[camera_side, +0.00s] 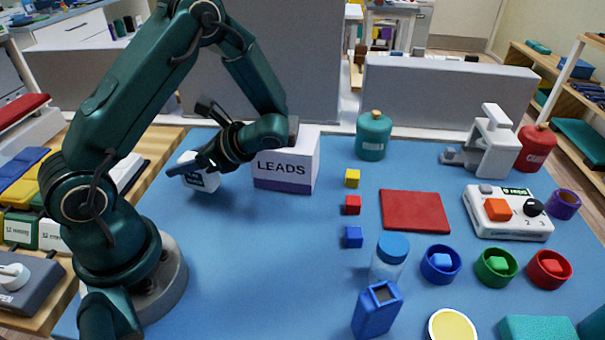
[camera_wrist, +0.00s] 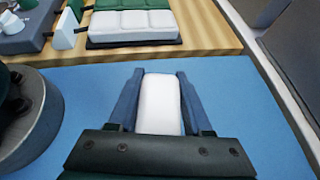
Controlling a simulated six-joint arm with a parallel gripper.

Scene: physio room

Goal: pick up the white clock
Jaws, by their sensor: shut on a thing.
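The white clock (camera_side: 209,182) is at the left of the blue mat in the side view, small and box-like with a dark face, partly hidden by my gripper. My gripper (camera_side: 178,171) is shut on the clock, with a finger across its upper part. In the wrist view the clock (camera_wrist: 160,102) is a white rounded block between the two fingers of my gripper (camera_wrist: 160,88), which press on its two sides. I cannot tell whether the clock touches the mat.
A white LEADS box (camera_side: 286,168) stands just right of my gripper. A green canister (camera_side: 373,137), small cubes, a red pad (camera_side: 415,211) and a blue-capped jar (camera_side: 389,260) are farther right. The blue mat (camera_side: 270,250) is clear in front of the LEADS box.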

